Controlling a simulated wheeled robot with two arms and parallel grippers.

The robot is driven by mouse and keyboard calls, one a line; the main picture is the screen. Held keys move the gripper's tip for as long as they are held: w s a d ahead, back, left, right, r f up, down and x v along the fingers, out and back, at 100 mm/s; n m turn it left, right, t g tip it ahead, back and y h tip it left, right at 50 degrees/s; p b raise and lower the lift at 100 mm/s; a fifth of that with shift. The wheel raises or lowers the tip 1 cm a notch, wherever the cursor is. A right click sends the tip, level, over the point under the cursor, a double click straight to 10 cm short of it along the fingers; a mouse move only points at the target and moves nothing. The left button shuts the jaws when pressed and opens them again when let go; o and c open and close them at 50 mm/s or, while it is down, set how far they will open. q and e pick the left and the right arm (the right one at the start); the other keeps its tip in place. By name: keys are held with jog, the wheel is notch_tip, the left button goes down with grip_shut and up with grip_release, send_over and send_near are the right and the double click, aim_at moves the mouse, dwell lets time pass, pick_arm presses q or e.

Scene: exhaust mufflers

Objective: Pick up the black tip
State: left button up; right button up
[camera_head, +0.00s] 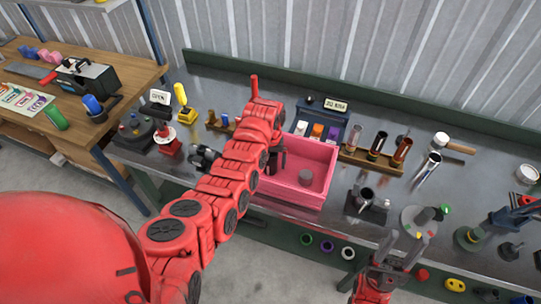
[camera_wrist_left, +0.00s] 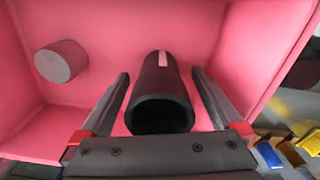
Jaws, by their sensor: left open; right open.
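The black tip (camera_wrist_left: 160,95) is a dark hollow cylinder with a light pink strip on top, lying in the pink bin (camera_wrist_left: 110,18). In the left wrist view, my left gripper (camera_wrist_left: 160,76) is open, with one finger on each side of the tip and a gap at both sides. In the head view my left gripper (camera_head: 277,162) reaches into the left part of the pink bin (camera_head: 318,150), and the arm hides the tip. My right gripper (camera_head: 402,249) is open and empty in front of the bench, at lower right.
A grey cylinder (camera_head: 305,177) stands in the bin, also visible in the left wrist view (camera_wrist_left: 61,61). The bin walls are close around my left gripper. A wooden rack with tubes (camera_head: 372,158) is right of the bin, and a dark fixture (camera_head: 366,203) stands nearby.

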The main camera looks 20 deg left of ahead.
pick_arm(q)
jog(key=c, duration=1.3)
